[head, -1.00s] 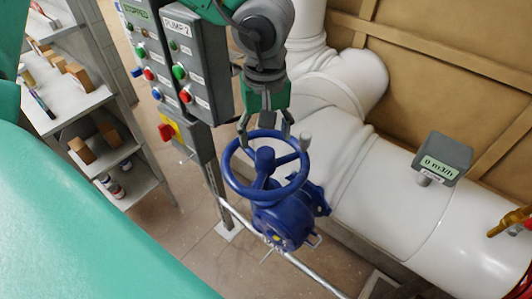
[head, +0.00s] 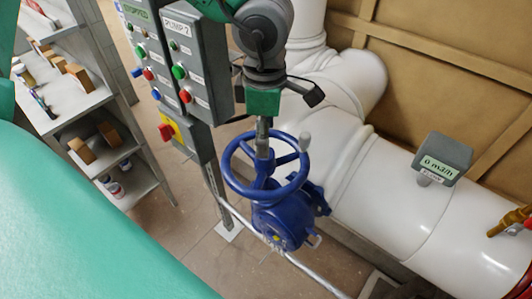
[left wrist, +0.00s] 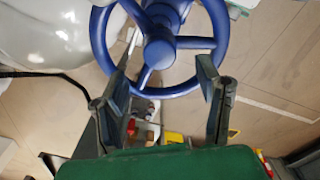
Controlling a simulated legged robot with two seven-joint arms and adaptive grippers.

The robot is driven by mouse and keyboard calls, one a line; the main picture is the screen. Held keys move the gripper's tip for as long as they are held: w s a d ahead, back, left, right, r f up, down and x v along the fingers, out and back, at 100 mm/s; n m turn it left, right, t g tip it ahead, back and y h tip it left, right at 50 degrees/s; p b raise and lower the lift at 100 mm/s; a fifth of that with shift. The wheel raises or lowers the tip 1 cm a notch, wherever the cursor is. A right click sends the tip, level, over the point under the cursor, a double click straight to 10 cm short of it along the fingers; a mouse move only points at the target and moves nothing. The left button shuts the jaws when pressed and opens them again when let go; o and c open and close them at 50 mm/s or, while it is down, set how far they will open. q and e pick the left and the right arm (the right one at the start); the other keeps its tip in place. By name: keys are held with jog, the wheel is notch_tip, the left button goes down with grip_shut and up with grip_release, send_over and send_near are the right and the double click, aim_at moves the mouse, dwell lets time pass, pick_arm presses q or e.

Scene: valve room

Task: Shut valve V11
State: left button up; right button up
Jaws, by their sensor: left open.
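Contact with the rim cannot be told. My right gripper is not in view.
Grey pump control boxes (head: 200,62) with buttons stand left of my left arm. A large white pipe (head: 395,200) runs behind and right of the valve, with a display (head: 443,160) reading 0 m3/h. A shelf (head: 75,105) stands at the left.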

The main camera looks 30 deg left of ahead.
pick_arm(q)
jog(key=n, duration=0.8)
jog(key=shift+n, duration=0.3)
jog(key=shift+f, duration=0.15)
jog(key=shift+f+b, duration=1.5)
jog(key=shift+f, duration=1.65)
jog(key=shift+c, duration=0.4)
